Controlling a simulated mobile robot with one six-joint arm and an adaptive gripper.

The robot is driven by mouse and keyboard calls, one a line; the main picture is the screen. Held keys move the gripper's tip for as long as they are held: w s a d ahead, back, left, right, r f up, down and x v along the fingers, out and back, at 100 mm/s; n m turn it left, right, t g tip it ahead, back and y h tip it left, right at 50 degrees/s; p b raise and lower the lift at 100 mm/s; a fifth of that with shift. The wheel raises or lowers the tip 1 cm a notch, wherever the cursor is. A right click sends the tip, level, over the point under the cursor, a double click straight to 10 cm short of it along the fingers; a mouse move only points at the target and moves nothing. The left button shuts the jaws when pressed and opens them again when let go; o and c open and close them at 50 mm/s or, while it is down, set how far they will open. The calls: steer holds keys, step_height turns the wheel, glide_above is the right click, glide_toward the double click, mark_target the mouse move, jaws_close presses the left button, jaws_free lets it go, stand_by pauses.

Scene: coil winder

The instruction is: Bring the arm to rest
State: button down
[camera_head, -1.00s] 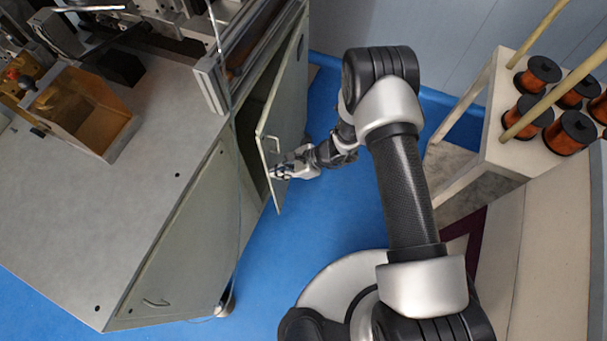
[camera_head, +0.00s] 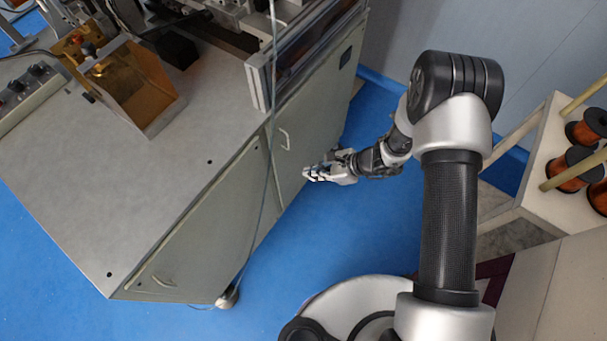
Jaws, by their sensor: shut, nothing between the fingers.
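My gripper (camera_head: 312,174) is shut and empty. It is in front of the grey machine cabinet (camera_head: 215,225), near its right-hand door (camera_head: 310,140). The door looks flush with the cabinet front. Its handle (camera_head: 285,139) is up and to the left of the fingers. A narrow gap seems to lie between the fingertips and the door, but I cannot tell for certain. My arm is bent, with the forearm reaching left from the elbow.
An open-topped box (camera_head: 135,90) and winder parts stand on the cabinet top. A thin cable hangs down the cabinet front. A rack with copper wire spools (camera_head: 570,168) is at the right. Blue floor (camera_head: 330,235) is clear between them.

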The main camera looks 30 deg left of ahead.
steer(key=v, duration=0.5)
steer(key=shift+w+d+r, duration=0.1)
steer(key=shift+d+r, duration=0.15)
steer(key=shift+d, duration=0.05)
steer(key=shift+r, duration=0.1)
steer(key=d+r+n+t+h, duration=0.1)
steer(key=d+r+n, duration=0.3)
steer(key=r, duration=0.8)
steer(key=d+r+n+h, duration=0.1)
steer(key=d+r+n, duration=0.3)
steer(key=r, duration=0.7)
steer(key=s+d+r+n+t+h, duration=0.3)
steer(key=s+d+r, duration=0.4)
steer(key=d, duration=0.3)
steer(key=s+d+r+n+t+h, duration=0.3)
steer(key=s+d+r, duration=0.3)
steer(key=d, duration=0.5)
steer(key=shift+s+r+n+h, duration=0.3)
steer(key=shift+s+r+n, duration=0.1)
steer(key=shift+r, duration=0.25)
steer(key=shift+s+a, duration=0.15)
